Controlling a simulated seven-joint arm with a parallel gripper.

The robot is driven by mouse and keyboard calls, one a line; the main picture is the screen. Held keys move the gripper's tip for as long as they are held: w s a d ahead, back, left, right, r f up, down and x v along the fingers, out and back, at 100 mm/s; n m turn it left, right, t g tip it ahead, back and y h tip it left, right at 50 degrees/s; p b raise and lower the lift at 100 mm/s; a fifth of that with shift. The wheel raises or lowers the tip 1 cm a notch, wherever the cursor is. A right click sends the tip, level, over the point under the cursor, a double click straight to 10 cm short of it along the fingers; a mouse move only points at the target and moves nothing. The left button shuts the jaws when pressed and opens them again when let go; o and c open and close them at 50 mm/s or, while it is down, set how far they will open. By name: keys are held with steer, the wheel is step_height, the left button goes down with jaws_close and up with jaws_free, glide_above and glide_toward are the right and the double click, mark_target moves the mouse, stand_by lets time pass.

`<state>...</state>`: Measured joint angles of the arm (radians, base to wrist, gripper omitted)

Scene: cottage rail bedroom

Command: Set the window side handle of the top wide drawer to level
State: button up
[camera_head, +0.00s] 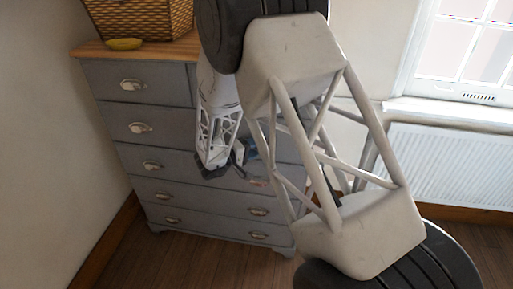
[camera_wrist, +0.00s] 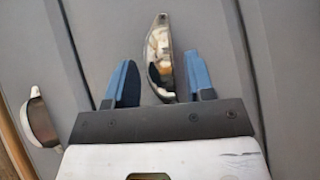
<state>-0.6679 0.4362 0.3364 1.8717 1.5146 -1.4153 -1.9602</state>
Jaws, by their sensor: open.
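The grey dresser (camera_head: 220,228) has a half-width drawer at top left and wide drawers below. The top wide drawer (camera_head: 118,112) shows its left cup handle (camera_head: 140,128); its window side handle is hidden behind my arm in the head view. In the wrist view that metal cup handle (camera_wrist: 159,48) lies between the blue fingers of my open gripper (camera_wrist: 161,82), nearer the right finger. Its long axis is tilted against the drawer seams. Whether a finger touches it I cannot tell. In the head view my gripper (camera_head: 240,160) is at the dresser front, partly hidden.
Another cup handle (camera_wrist: 40,118) sits left in the wrist view, roughly in line with the seams. A wicker basket (camera_head: 140,18) and a yellow object (camera_head: 125,44) are on the dresser top. A radiator (camera_head: 455,165) stands under the window (camera_head: 470,45) at right.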

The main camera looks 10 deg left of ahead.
steer(key=shift+x, duration=0.75)
